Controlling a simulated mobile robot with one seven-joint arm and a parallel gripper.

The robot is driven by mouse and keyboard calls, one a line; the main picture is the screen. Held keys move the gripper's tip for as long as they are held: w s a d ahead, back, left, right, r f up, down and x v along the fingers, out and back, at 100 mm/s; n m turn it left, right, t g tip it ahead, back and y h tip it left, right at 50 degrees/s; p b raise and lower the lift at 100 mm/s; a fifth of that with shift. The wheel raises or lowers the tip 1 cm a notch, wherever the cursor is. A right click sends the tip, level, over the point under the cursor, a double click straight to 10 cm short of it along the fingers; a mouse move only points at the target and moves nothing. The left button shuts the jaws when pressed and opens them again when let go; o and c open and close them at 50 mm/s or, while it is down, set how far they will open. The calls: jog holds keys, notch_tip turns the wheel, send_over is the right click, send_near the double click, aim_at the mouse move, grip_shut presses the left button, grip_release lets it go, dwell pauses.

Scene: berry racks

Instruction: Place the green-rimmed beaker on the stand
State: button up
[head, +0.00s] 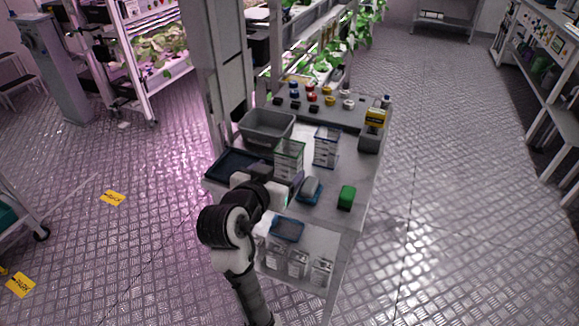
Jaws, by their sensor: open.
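The green-rimmed beaker (289,160) is a clear, square-sided container with white markings, upright on the grey table (345,218). A similar blue-rimmed beaker (326,147) stands to its right and slightly behind. My gripper (272,186) is open just in front of and left of the green-rimmed beaker. My arm partly hides the fingers, and I cannot tell whether they touch the beaker. I cannot tell for sure which thing is the stand; a grey device with a yellow top (370,130) is at the table's right edge.
A grey bin (266,128) and a dark tray (233,164) are on the left. A grey object on a blue base (309,189) and a green block (346,197) lie in front. Several coloured caps (311,97) sit at the back. Several metal tins (298,264) are below.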

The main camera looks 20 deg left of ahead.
aim_at(285, 163)
jog(key=shift+x, duration=0.8)
jog(key=x, duration=0.1)
jog(key=p+x, duration=0.1)
jog(key=x, duration=0.2)
jog(key=shift+w+r+p, duration=0.15)
jog(key=shift+r+p, duration=0.2)
jog(key=shift+p, duration=0.05)
jog(key=shift+w+f, duration=0.25)
jog(key=shift+w, duration=0.25)
jog(key=c, duration=1.1)
notch_tip(285, 163, up, 20)
jog(key=shift+b, duration=0.4)
